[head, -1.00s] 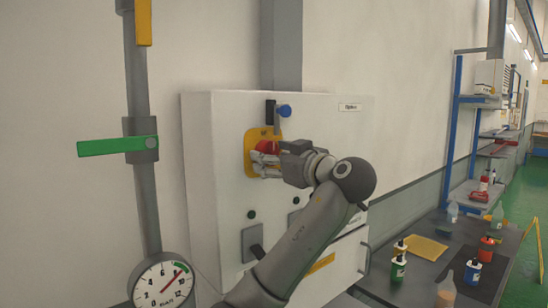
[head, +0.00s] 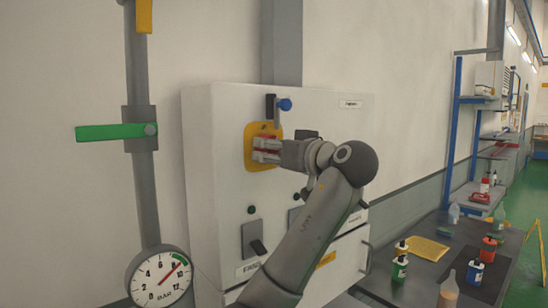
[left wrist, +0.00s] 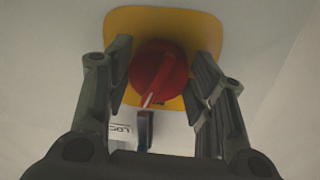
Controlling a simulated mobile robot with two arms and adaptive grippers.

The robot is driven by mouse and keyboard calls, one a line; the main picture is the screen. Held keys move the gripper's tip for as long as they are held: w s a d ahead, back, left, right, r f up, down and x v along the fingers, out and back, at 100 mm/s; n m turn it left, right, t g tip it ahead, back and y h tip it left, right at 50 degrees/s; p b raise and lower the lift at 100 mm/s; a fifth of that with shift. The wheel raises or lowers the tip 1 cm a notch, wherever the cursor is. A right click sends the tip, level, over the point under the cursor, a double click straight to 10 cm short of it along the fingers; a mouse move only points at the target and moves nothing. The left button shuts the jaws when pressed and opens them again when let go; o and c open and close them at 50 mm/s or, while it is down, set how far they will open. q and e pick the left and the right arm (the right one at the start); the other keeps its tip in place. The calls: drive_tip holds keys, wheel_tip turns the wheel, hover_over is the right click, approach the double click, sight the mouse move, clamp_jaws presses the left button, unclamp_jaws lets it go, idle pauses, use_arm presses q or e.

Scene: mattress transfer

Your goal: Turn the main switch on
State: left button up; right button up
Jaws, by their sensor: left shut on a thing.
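The main switch is a red rotary knob (left wrist: 158,68) on a yellow plate (head: 250,150) on a white cabinet (head: 225,115). A white line on the knob points to lower left in the left wrist view. My left gripper (head: 264,150) is at the knob, one finger on each side, shut on it. In the head view the fingers hide most of the knob. My right gripper is not in view.
A blue-ended lever (head: 285,104) sits above the yellow plate. A green-handled valve (head: 110,132) and pressure gauge (head: 158,278) are on a pipe at left. A dark table (head: 415,285) with several bottles stands at right.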

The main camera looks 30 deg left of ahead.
use_arm(q)
drive_tip(key=shift+m+b, duration=0.3)
drive_tip(key=shift+m, duration=0.9)
drive_tip(key=shift+s+r, duration=0.1)
drive_tip(key=o, duration=1)
drive_tip(key=shift+o, duration=0.2)
drive_tip(key=v, duration=1.2)
drive_tip(key=shift+r, duration=0.15)
